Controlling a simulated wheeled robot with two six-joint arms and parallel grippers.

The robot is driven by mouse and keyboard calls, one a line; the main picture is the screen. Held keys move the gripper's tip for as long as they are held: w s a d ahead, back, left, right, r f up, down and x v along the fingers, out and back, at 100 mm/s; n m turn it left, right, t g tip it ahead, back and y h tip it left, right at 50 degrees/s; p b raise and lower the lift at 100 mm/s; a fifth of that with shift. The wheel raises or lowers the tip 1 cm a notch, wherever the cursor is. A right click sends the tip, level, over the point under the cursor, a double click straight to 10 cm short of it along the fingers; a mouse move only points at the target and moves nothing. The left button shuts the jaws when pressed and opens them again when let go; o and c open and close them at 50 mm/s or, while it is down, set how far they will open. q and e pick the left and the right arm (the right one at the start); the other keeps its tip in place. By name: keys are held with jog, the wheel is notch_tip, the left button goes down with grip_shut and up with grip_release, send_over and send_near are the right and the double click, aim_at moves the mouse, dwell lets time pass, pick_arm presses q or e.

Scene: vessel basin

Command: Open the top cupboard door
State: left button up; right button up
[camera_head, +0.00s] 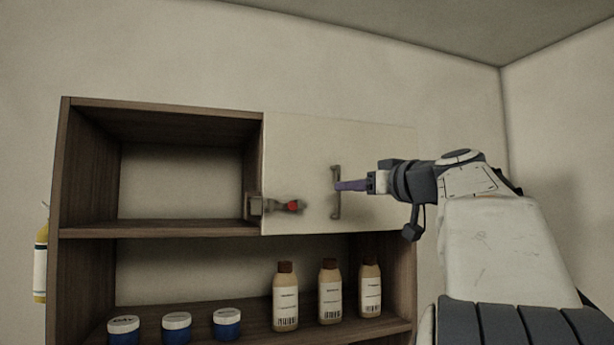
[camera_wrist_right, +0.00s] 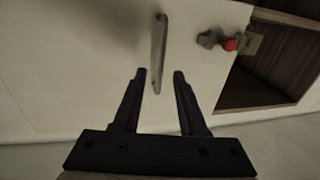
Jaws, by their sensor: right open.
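The top cupboard door (camera_head: 300,150) is a cream panel, shut over the right part of the upper shelf. A grey vertical bar handle (camera_head: 336,205) is on its face. A latch with a red knob (camera_head: 293,206) sits at the door's lower left edge, next to the open compartment. My right gripper (camera_head: 342,186) is at the handle. In the right wrist view its fingers (camera_wrist_right: 159,74) are apart, with one end of the handle (camera_wrist_right: 160,40) showing between the tips; contact cannot be told. The latch (camera_wrist_right: 212,40) shows there too. My left gripper is out of view.
The upper left compartment (camera_head: 180,170) is open and empty. The lower shelf holds several blue jars (camera_head: 176,329) and brown-capped bottles (camera_head: 286,298). A yellow cylinder (camera_head: 41,258) hangs at the left side. Walls rise behind and right.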

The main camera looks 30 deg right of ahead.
aim_at(353, 174)
jog(key=shift+w+p, duration=0.65)
jog(key=shift+w, duration=1.05)
grip_shut()
